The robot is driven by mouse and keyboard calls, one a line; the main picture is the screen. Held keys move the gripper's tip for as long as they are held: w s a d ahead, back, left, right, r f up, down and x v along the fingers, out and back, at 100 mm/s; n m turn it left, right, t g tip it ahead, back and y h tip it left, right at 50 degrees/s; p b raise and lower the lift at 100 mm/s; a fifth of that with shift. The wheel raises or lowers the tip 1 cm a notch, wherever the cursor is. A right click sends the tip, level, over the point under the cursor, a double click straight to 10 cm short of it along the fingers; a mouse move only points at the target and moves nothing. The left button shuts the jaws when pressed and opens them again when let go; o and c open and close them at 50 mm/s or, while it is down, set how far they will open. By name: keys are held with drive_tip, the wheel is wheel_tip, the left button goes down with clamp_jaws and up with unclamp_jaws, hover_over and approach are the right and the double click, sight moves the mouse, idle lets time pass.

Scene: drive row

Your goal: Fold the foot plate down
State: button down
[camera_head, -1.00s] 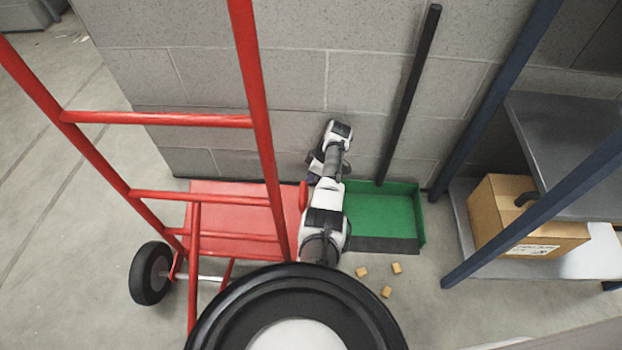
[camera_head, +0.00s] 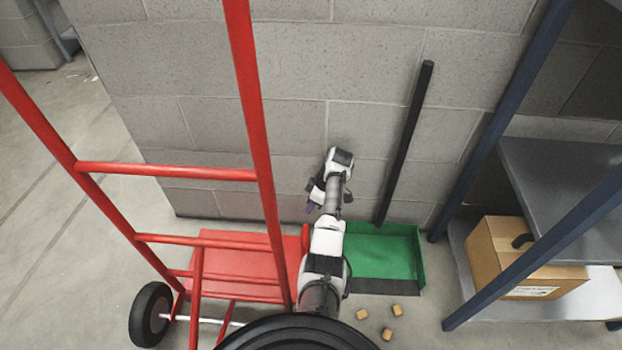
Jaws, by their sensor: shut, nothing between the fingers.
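The red hand truck (camera_head: 262,150) stands upright at the left, with its rails rising toward the camera. Its flat red foot plate (camera_head: 245,262) shows low between the rails, on the side toward the wall; I cannot tell its exact tilt. The frame and crossbars cover part of it. My gripper (camera_head: 311,208) is small and dark under my white wrist, above and right of the plate, near the wall. It is shut and empty and appears apart from the plate. A red rounded part (camera_head: 305,238) sits at the plate's right side, beside my arm.
A green dustpan (camera_head: 385,255) with a black handle (camera_head: 405,140) stands right of my arm against the block wall (camera_head: 260,110). Several small tan cubes (camera_head: 387,334) lie on the floor. A blue-framed shelf (camera_head: 500,165) holding a cardboard box (camera_head: 515,262) stands at the right.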

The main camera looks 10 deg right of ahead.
wheel_tip(320, 180, up, 13)
drive_tip(key=p, duration=0.3)
drive_tip(key=shift+f, duration=0.2)
drive_tip(key=shift+s, duration=0.15)
